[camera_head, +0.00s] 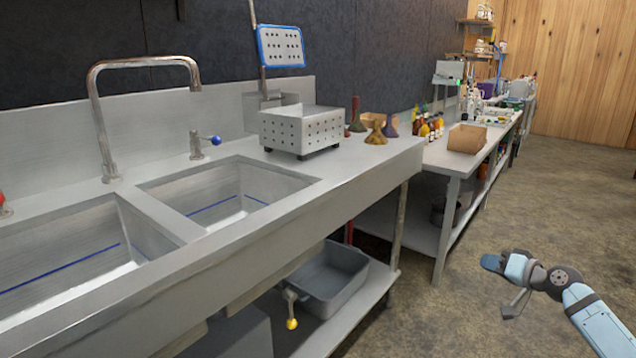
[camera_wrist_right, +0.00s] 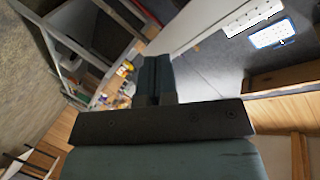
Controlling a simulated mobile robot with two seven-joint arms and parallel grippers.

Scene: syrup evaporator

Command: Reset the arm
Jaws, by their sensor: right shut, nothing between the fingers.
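My right arm comes in at the lower right of the head view, and its light blue gripper (camera_head: 492,263) is held out over the bare floor, to the right of the steel counter and clear of it. In the right wrist view the two dark fingers (camera_wrist_right: 157,80) are together, with nothing between them. My left gripper is in neither view.
The steel double-sink counter (camera_head: 375,158) fills the left and centre. A perforated metal box (camera_head: 300,130) stands on it, and a grey tub (camera_head: 328,277) sits on its lower shelf. A second bench holds bottles and a brown box (camera_head: 467,138). The floor (camera_head: 560,210) at right is open.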

